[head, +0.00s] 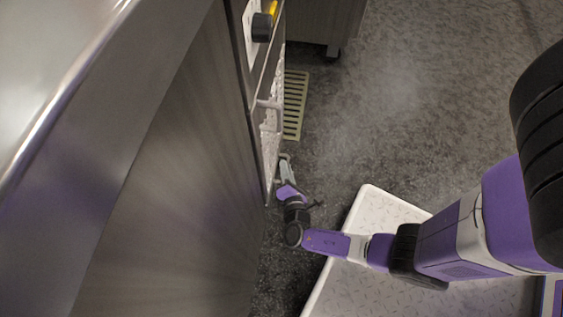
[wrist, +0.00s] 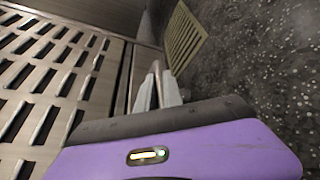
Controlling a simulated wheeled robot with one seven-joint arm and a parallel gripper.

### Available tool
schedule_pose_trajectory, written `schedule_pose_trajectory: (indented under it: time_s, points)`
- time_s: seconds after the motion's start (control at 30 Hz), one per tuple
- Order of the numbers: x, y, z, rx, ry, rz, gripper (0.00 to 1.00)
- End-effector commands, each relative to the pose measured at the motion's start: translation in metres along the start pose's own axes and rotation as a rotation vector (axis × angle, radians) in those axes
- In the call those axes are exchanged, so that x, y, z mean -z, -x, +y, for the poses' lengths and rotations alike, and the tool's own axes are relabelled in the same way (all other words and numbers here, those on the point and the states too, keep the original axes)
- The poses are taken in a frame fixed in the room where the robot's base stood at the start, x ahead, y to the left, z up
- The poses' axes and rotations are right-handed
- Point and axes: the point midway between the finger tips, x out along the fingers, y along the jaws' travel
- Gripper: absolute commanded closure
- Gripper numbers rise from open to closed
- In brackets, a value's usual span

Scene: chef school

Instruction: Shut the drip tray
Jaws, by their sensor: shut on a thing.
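My gripper (head: 286,168) is low down at the front of the metal appliance (head: 268,120), just past the near end of its speckled front. In the wrist view its two pale fingers (wrist: 158,92) are close together, shut on a thin brownish bar (wrist: 157,78) between them. This bar seems to belong to the drip tray, but most of it is hidden by the fingers. A slotted metal panel (wrist: 50,75) lies to the left of the fingers. I cannot tell from these views how far the drip tray stands out.
A yellowish floor grate (head: 294,103) lies beyond my gripper. A pale handle (head: 269,105) and a black knob (head: 262,27) stick out from the appliance front. A wheeled metal unit (head: 318,22) stands at the back. The dark floor (head: 400,100) to the right is open.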

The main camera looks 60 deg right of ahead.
Motion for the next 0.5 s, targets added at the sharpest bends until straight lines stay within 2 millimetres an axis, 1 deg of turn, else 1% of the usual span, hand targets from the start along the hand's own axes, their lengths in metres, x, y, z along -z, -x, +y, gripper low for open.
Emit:
schedule_pose_trajectory:
  time_s: [0.03, 0.23, 0.27, 0.3, 0.5]
  points:
    - [0.0038, -0.0001, 0.0016, -0.001, -0.004, 0.008, 1.00]
    - [0.0053, -0.0006, 0.0030, -0.002, -0.006, 0.011, 1.00]
    - [0.0054, -0.0007, 0.0031, -0.002, -0.006, 0.011, 0.83]
    - [0.0053, -0.0007, 0.0032, -0.003, -0.006, 0.010, 0.80]
    - [0.0045, -0.0010, 0.0033, -0.003, -0.006, 0.008, 0.80]
